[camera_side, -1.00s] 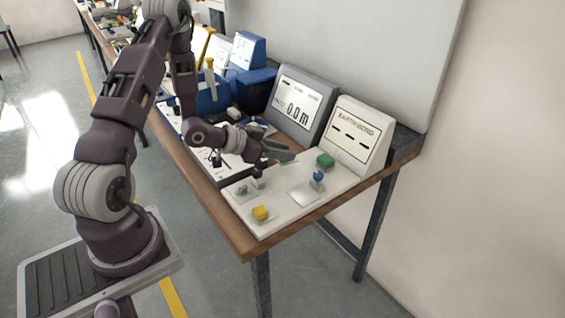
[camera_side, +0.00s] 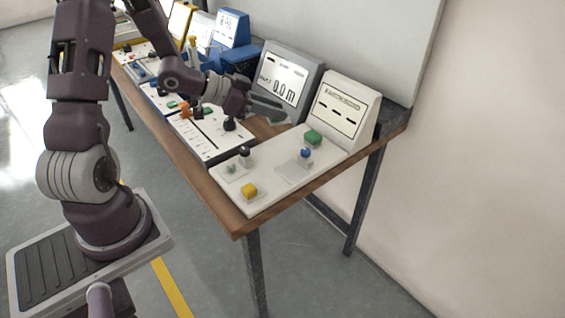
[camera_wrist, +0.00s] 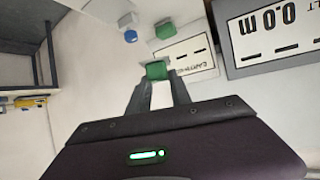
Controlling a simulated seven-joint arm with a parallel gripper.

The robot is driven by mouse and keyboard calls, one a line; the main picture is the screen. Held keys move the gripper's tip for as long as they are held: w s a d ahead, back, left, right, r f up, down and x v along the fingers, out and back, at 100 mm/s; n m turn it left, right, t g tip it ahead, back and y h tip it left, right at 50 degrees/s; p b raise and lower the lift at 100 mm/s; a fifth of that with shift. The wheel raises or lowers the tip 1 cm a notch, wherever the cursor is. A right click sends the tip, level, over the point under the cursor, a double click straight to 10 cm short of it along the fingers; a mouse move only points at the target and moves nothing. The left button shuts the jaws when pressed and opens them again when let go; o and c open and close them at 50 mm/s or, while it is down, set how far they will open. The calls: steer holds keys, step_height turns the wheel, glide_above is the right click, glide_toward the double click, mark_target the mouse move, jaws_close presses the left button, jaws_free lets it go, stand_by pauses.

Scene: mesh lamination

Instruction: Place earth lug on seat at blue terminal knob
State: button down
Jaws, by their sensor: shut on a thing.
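My gripper (camera_side: 282,112) is raised over the back of the bench, in front of the grey display in the side view. In the wrist view its fingers (camera_wrist: 157,88) are closed on a small green block (camera_wrist: 157,70), which I take to be the earth lug. My gripper is above and apart from the knob. The seat itself is too small to tell.
On the white board (camera_side: 270,190) are a green block (camera_side: 313,137), a yellow block (camera_side: 249,190) and a black-topped post (camera_side: 244,153). A white display (camera_side: 342,105) and a grey display (camera_side: 284,80) stand behind. A black-and-white panel (camera_side: 212,135) lies to the left.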

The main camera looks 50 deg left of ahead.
mark_target(269, 155)
steer(key=f, duration=0.4)
steer(key=a+f, duration=0.1)
steer(key=f, duration=0.6)
steer(key=shift+s+a+f, duration=0.2)
steer(key=shift+a+f, duration=0.2)
steer(key=c, duration=1.2)
jaws_free()
steer(key=shift+f, duration=0.1)
steer(key=shift+o, duration=0.2)
